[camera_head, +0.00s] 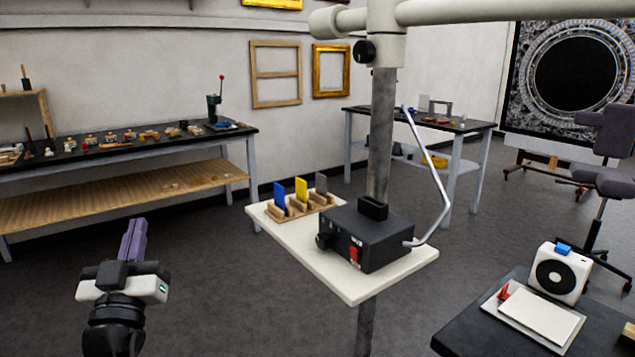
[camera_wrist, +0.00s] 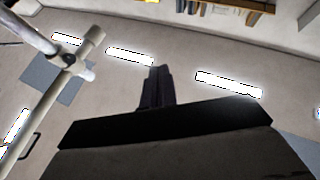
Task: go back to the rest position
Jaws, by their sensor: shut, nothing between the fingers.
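My gripper (camera_head: 133,238) is at the lower left of the head view, raised above the grey floor with its purple-grey fingers pointing up. The fingers are together and nothing is between them. In the wrist view the shut fingers (camera_wrist: 156,86) show dark against the ceiling. My gripper is apart from the tables and touches nothing that I can see.
A white stand top (camera_head: 330,272) on a pole holds a black box (camera_head: 366,236) and a wooden rack (camera_head: 300,205) with coloured plates. A long workbench (camera_head: 120,150) runs along the left wall. A dark table (camera_head: 600,335) is at lower right. Open floor lies around my gripper.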

